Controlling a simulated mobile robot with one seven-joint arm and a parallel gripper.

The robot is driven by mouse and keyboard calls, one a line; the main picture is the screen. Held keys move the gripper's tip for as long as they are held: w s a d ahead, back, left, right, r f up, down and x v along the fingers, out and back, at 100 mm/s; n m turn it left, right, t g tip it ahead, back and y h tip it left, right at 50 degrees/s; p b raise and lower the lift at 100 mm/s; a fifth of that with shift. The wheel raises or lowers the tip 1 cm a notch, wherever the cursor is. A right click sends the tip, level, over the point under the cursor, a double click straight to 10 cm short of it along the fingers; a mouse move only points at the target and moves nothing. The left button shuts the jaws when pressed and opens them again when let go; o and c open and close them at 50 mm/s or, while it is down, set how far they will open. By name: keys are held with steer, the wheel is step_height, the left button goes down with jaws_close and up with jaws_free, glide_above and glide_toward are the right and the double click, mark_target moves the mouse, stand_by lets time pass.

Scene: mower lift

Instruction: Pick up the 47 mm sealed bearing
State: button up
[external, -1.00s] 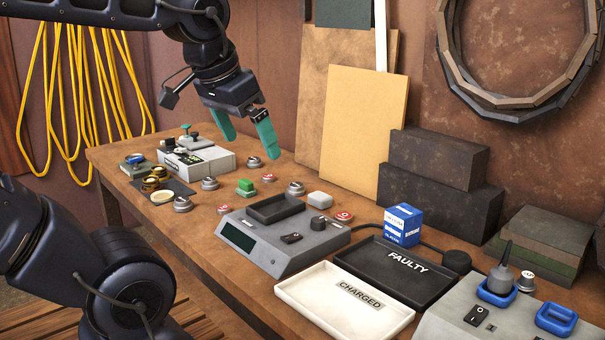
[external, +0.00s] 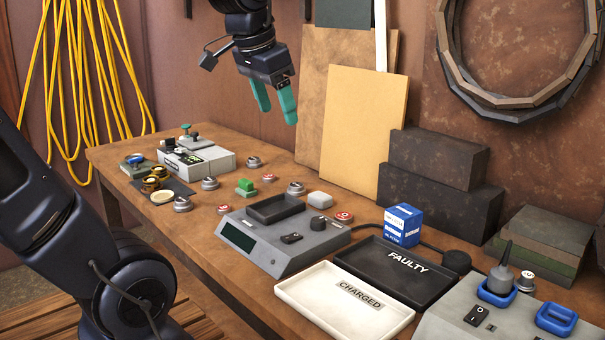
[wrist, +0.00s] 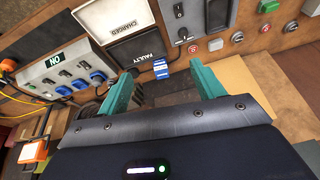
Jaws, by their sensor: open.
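My gripper (external: 277,114) is open and empty, with green fingers, high above the back of the workbench in the external view. In the wrist view its fingers (wrist: 161,72) stand wide apart. No part is clearly marked as the 47 mm sealed bearing. Several small round parts (external: 152,183) lie on a dark mat at the left end of the bench, with a pale ring (external: 162,197) beside them.
A white CHARGED tray (external: 312,283) and a black FAULTY tray (external: 440,285) lie at the front right. A grey scale-like device (external: 275,250) stands mid-bench, among small buttons. Boards (external: 365,135) and dark blocks (external: 438,160) stand at the back wall.

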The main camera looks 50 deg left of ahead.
steer(key=w+a+m+g, duration=0.1)
steer(key=w+a, duration=0.3)
steer(key=w, duration=0.3)
steer(key=w+a+m, duration=0.1)
steer(key=w+a, duration=0.3)
steer(key=w, duration=0.3)
steer(key=m+g+h, duration=0.1)
steer(key=m+g, duration=0.1)
steer(key=m, duration=0.4)
glide_above(269, 176)
steer(key=s+a, duration=0.1)
steer(key=a, duration=0.1)
step_height(269, 176, down, 26)
steer(key=f, duration=0.3)
steer(key=d+f, duration=0.1)
steer(key=f, duration=0.6)
steer(key=shift+w+d+f, duration=0.2)
steer(key=shift+w+d, duration=0.15)
steer(key=shift+w, duration=0.05)
steer(key=shift+c, duration=0.5)
steer(key=c, duration=1)
